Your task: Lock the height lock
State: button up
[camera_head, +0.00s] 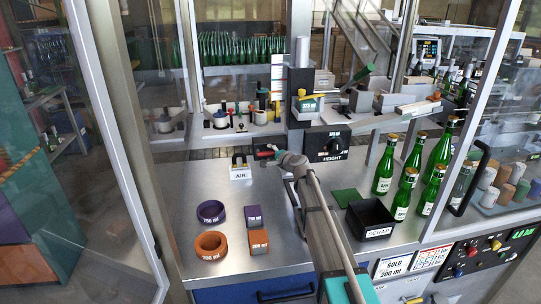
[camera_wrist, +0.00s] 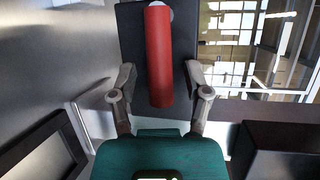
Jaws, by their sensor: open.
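The height lock is a red handle (camera_wrist: 158,50) on a dark plate in the wrist view, lying lengthwise between my open fingers. In the head view the red handle (camera_head: 264,153) shows small at the left of the black HEIGHT box (camera_head: 343,144). My gripper (camera_wrist: 160,72) is open, one finger on each side of the handle, with visible gaps to both fingers in the picture. Whether the handle lies at fingertip depth I cannot tell. In the head view my gripper (camera_head: 280,160) is just beside the handle and partly hides the area behind it.
The AIR unit (camera_head: 240,172) stands left of my gripper. Purple (camera_head: 211,212) and orange (camera_head: 210,245) rings lie at the front left. A black SCRAP bin (camera_head: 370,220) and several green bottles (camera_head: 405,190) stand on the right. The table's left middle is bare.

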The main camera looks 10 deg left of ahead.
grip_shut()
dwell(0.3)
jog(key=shift+w+d+r, duration=0.1)
jog(key=shift+d, duration=0.15)
